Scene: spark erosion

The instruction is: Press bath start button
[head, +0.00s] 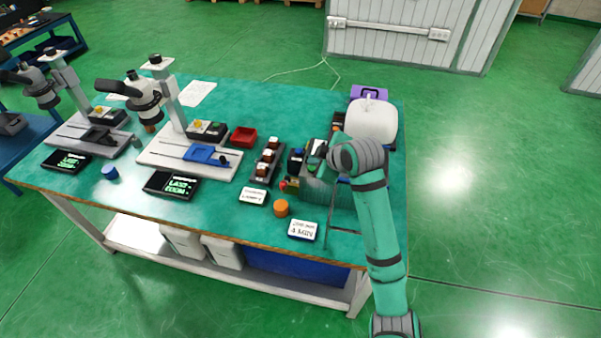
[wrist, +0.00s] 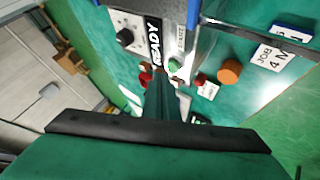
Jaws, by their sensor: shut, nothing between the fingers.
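In the wrist view a control panel (wrist: 128,18) carries a black knob (wrist: 125,37), a dark display reading READY (wrist: 155,42) and a small green round button (wrist: 174,65) below a pale label. I cannot read which button is the bath start button. My gripper (wrist: 167,85) is shut and empty, its fingertips close to the green button. Whether they touch it I cannot tell. In the head view my gripper (head: 316,157) is over the machine at the right of the bench, and my wrist hides much of that machine.
The green bench (head: 225,215) also holds two microscopes (head: 145,98) at left, a red tray (head: 243,137), an orange cylinder (head: 281,208), label cards (head: 303,230) and a white container (head: 371,122) behind my wrist. The floor to the right is clear.

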